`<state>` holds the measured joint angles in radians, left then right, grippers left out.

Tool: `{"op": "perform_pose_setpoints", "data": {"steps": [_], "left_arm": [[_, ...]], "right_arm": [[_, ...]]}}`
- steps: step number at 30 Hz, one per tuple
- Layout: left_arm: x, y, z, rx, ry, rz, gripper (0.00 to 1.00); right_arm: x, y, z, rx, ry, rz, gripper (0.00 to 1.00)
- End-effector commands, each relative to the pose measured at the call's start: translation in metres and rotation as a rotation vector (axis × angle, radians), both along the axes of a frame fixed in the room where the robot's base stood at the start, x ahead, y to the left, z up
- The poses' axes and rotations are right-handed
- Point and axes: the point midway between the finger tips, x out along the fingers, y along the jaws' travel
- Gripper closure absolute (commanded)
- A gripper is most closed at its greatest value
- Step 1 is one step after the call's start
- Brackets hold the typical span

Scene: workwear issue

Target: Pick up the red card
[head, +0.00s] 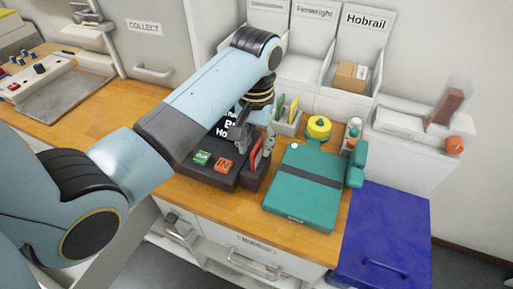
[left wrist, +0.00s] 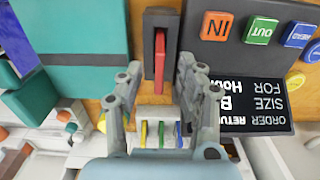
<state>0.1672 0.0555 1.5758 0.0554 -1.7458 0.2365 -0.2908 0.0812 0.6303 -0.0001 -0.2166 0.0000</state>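The red card (head: 256,155) stands on edge in a narrow dark holder (head: 252,180) beside the black terminal. In the left wrist view the red card (left wrist: 159,55) sticks out of the dark holder (left wrist: 160,18) toward my gripper. My left gripper (head: 254,142) is over the holder. In the left wrist view its fingers (left wrist: 160,72) are apart, one on each side of the card's line, with visible gaps to the card. It holds nothing. My right gripper is in neither view.
The black terminal (head: 209,171) has IN and OUT buttons and a lit screen. A teal case (head: 304,190) lies right of the holder. A white rack (head: 290,127) with yellow, green and blue cards stands behind. A blue panel (head: 385,235) is at the right.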

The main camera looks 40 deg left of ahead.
Motion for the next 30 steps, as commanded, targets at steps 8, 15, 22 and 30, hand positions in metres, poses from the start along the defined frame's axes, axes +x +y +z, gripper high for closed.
{"op": "perform_pose_setpoints", "data": {"steps": [8,15,22,30], "left_arm": [[0.001,0.000,-0.017,0.000,-0.003,0.000,0.63],[0.001,0.000,-0.017,-0.001,-0.002,0.000,0.80],[0.001,0.000,-0.017,-0.001,-0.002,0.000,1.00],[0.001,0.000,-0.016,-0.001,-0.002,0.000,1.00]], "right_arm": [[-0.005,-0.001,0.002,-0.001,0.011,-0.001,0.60],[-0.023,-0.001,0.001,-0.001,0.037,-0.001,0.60],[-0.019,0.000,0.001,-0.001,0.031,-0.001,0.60],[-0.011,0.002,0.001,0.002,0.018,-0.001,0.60]]}}
